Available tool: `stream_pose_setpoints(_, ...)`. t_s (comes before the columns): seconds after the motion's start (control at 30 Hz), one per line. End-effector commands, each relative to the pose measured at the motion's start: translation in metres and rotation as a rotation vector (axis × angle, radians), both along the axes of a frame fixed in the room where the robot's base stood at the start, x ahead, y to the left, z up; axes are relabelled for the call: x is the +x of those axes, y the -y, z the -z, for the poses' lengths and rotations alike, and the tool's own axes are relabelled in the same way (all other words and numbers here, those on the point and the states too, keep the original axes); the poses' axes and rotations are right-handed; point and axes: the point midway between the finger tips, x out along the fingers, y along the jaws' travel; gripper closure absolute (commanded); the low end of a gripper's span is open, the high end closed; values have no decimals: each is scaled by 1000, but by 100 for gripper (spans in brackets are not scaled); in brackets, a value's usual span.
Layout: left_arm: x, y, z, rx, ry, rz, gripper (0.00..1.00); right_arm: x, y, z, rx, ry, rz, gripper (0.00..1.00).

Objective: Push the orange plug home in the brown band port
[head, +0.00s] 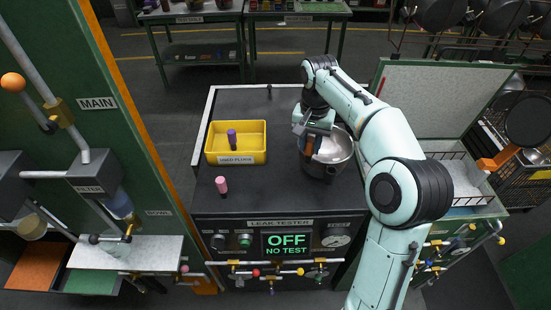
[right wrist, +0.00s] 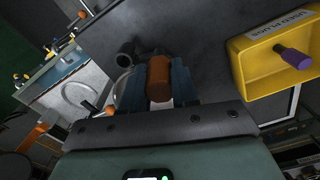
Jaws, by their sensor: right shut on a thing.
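My right gripper (head: 311,140) is shut on the orange plug (right wrist: 159,78); the plug sits between its two blue-grey fingers in the right wrist view. In the head view a small part of the orange plug (head: 307,147) shows at the left rim of a shiny metal pot (head: 338,149) on the dark bench. A dark stub (right wrist: 128,52) stands just beyond the fingers in the wrist view. I cannot make out a brown band, and I cannot tell how deep the plug sits. My left gripper is not in view.
A yellow used-plugs tray (head: 236,158) holds a purple plug (head: 232,138). A pink plug (head: 222,185) stands on the bench. The leak tester's display (head: 287,244) reads OFF, NO TEST. An open-lidded station (head: 430,110) is right of my arm. The back of the bench is clear.

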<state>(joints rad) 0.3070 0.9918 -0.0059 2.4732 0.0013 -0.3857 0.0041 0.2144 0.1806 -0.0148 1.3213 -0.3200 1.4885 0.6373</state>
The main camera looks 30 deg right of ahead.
Motion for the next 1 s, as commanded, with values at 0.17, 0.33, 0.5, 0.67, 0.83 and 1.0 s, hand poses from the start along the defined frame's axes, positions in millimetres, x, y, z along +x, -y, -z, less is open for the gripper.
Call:
stream_pose_setpoints(0.17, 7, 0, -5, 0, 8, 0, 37, -28, 44, -26, -1, 5, 133, 100)
stream_pose_setpoints(0.33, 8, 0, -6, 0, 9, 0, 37, -42, 59, -36, -1, 5, 184, 100)
stream_pose_setpoints(0.5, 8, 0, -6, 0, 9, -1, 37, -43, 60, -36, -1, 4, 188, 100)
stream_pose_setpoints(0.67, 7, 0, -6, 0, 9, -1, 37, -43, 60, -36, -1, 4, 188, 100)
stream_pose_setpoints(0.83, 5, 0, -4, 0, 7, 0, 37, -43, 59, -33, -2, 3, 187, 100)
stream_pose_setpoints(1.0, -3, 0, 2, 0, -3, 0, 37, -44, 59, -23, -2, 0, 187, 100)
